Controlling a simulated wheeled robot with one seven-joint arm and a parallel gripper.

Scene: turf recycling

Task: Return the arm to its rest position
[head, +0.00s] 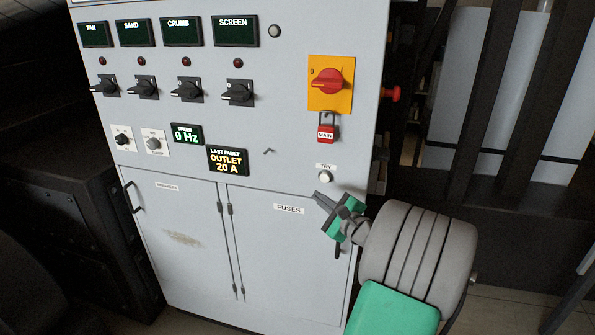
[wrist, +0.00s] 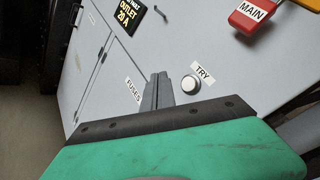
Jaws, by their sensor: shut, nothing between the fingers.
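My gripper (head: 318,197) is shut and empty. In the head view it is in front of the grey control cabinet (head: 285,250), at the upper right of the door labelled FUSES, just below and left of the TRY button (head: 325,176). In the wrist view the shut fingers (wrist: 157,92) point toward the cabinet front, left of the white TRY button (wrist: 190,84). I cannot tell the exact gap between fingertips and cabinet.
A red padlock tagged MAIN (head: 326,130) hangs under the red rotary switch (head: 328,82) on its yellow plate. Black knobs and displays fill the upper panel. The fault display (head: 228,161) reads OUTLET 20 A. Dark machinery (head: 70,220) stands left; dark posts (head: 485,110) stand right.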

